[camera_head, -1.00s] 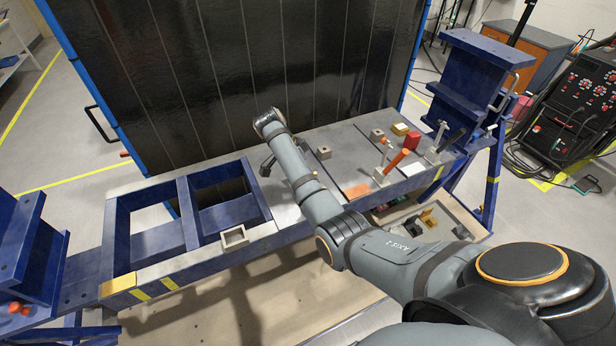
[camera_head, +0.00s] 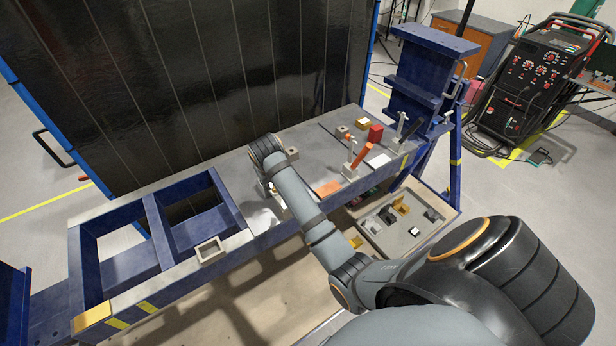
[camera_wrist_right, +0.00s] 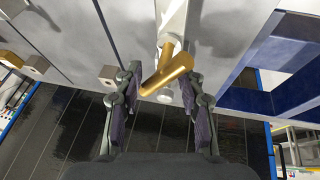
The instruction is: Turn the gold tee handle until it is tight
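The gold tee handle (camera_wrist_right: 168,74) shows in the right wrist view, its bar lying diagonally on a pale grey shaft. My right gripper (camera_wrist_right: 160,78) is open, with one dark finger on each side of the handle. The bar's upper right end is close to the right-hand fingertip; I cannot tell whether they touch. In the head view my right arm reaches over the middle of the jig table, and its wrist (camera_head: 266,150) hides most of the gripper and the handle. My left gripper is not in view.
The blue frame (camera_head: 160,225) with two openings lies left of my right wrist. A red-handled clamp (camera_head: 361,157), a red block (camera_head: 375,134) and small metal blocks stand to its right. A tall black panel (camera_head: 220,80) rises behind. A parts tray (camera_head: 400,235) sits below.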

